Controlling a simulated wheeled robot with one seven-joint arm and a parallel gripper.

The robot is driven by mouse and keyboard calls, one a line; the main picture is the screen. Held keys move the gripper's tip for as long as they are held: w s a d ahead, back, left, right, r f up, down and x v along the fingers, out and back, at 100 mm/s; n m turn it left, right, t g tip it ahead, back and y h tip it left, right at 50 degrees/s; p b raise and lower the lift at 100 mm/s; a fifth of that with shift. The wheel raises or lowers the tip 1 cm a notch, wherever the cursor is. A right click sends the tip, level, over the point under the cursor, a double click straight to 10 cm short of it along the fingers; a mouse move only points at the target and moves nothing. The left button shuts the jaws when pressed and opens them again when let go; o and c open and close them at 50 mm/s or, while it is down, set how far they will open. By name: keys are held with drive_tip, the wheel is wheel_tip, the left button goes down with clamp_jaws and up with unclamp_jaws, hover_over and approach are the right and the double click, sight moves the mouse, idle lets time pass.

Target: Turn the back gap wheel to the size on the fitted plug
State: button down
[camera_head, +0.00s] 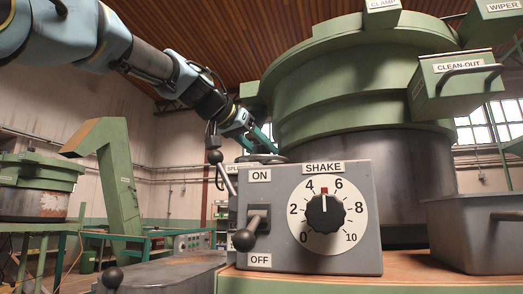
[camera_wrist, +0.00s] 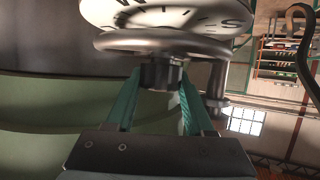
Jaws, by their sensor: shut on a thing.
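The gap wheel (camera_wrist: 165,42) shows in the wrist view as a grey metal rim by a white marked dial (camera_wrist: 165,13). The dial is cut off by the top edge and its marks are too partial to read as a setting. My gripper (camera_wrist: 160,82) has its teal fingers on both sides of a dark knob (camera_wrist: 160,72) at the wheel's rim and is shut on it. In the head view my gripper (camera_head: 262,138) is behind the grey control box, beside the green hopper, with its tips mostly hidden. I cannot make out the fitted plug in either view.
The grey SHAKE control box (camera_head: 307,218), with a dial and an ON/OFF lever (camera_head: 252,228), stands in front of my gripper. The large green hopper (camera_head: 350,95) is right behind it. A CLEAN-OUT box (camera_head: 455,85) and a grey bin (camera_head: 475,235) are at right.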

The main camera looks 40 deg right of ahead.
drive_tip(key=shift+r, duration=0.1)
drive_tip(key=shift+c, duration=1.4)
unclamp_jaws()
drive_tip(key=shift+a, duration=0.1)
drive_tip(key=b+v, duration=0.3)
drive_tip(key=v, duration=0.7)
drive_tip(key=shift+a, duration=0.25)
